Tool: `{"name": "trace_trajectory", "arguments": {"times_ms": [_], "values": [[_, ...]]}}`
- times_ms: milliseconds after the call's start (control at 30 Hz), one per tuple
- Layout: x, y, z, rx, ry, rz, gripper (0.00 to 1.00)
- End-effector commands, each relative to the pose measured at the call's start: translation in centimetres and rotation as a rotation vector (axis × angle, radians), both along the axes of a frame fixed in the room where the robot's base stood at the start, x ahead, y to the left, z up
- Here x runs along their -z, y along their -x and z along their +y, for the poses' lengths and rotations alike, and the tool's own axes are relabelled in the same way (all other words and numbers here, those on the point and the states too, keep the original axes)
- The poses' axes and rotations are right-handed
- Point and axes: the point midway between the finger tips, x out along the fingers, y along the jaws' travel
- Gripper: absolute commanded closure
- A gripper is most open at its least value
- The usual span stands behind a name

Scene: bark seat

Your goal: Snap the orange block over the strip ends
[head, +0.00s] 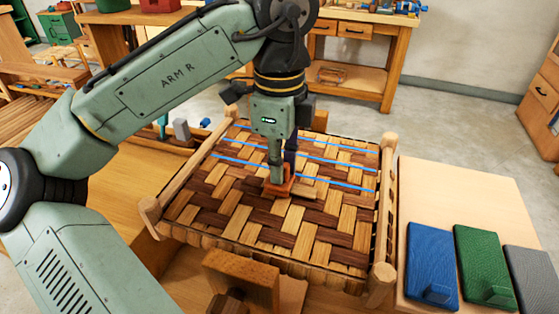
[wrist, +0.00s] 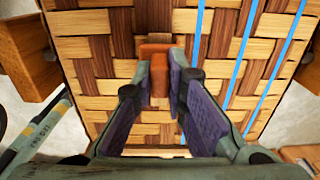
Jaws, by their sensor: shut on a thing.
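The orange block (head: 277,187) is between the fingers of my gripper (head: 283,168), low over the middle of the woven bark seat (head: 215,205). In the wrist view the block (wrist: 156,50) shows at the fingertips (wrist: 160,78), with the woven seat (wrist: 115,68) behind it. The fingers are shut on it. The block looks at or very near the weave; I cannot tell whether it touches. Light and dark strips cross under it, and a short pale strip (head: 304,192) lies just right of it. The strip ends are not clearly visible, partly hidden by block and fingers.
Several blue lines (head: 335,184) cross the far part of the seat. Wooden posts (head: 381,280) stand at the frame's corners. A wooden block (head: 240,277) stands at the front edge. A pale board (head: 470,188) at right holds blue (head: 432,262), green (head: 482,262) and grey (head: 529,274) pads.

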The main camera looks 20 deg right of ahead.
Motion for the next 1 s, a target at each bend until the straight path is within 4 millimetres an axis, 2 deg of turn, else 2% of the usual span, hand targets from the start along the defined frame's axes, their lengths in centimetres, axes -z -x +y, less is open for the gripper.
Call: {"name": "trace_trajectory", "arguments": {"times_ms": [933,967,1000], "values": [[0.39,0.04,0.03,0.0,-0.001,0.001,1.0],[0.39,0.04,0.03,0.001,-0.001,0.001,0.86],[0.39,0.04,0.03,0.0,-0.001,0.001,0.83]]}}
